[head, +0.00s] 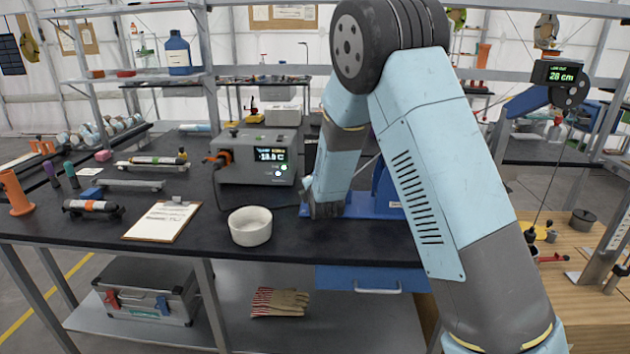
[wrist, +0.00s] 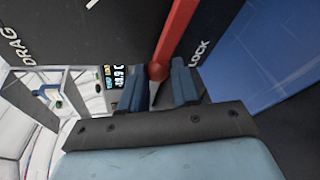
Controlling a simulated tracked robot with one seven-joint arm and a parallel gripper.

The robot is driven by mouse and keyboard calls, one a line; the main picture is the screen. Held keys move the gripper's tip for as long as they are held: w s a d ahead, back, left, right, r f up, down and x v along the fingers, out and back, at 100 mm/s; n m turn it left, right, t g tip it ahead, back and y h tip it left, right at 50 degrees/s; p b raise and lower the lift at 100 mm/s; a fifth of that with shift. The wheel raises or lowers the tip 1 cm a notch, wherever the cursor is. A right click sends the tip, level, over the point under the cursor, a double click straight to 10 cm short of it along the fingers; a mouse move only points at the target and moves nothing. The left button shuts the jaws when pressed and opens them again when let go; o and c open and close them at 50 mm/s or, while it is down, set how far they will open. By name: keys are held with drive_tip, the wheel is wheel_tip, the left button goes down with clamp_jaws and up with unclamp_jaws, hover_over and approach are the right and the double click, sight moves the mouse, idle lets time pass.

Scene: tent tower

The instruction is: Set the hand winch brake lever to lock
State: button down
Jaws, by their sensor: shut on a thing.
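The hand winch (head: 385,190) is blue and stands on the dark bench, partly hidden behind my arm in the head view. In the wrist view its red brake lever (wrist: 178,33) with a round knob runs over a dark plate marked DRAG (wrist: 12,45) at left and LOCK (wrist: 198,54) at right. The lever lies between the two words, closer to LOCK. My gripper (wrist: 160,80) has its blue fingers on both sides of the knob end and is shut on the lever. In the head view my arm hides the lever.
A grey box with a lit display (head: 258,160) and a white bowl (head: 250,226) stand on the bench left of the winch. A clipboard (head: 162,220) lies further left. A blue panel (wrist: 275,50) is at right in the wrist view. A wooden table (head: 570,250) is at right.

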drive_tip(key=shift+w+f+n+h, duration=0.15)
drive_tip(key=shift+f+n+h, duration=0.15)
drive_tip(key=shift+f, duration=0.1)
idle(0.3)
drive_tip(key=c, duration=0.9)
unclamp_jaws()
drive_tip(key=shift+f, duration=0.1)
drive_tip(key=v, duration=1.3)
drive_tip(key=shift+s+d, duration=0.2)
drive_tip(key=shift+s, duration=0.15)
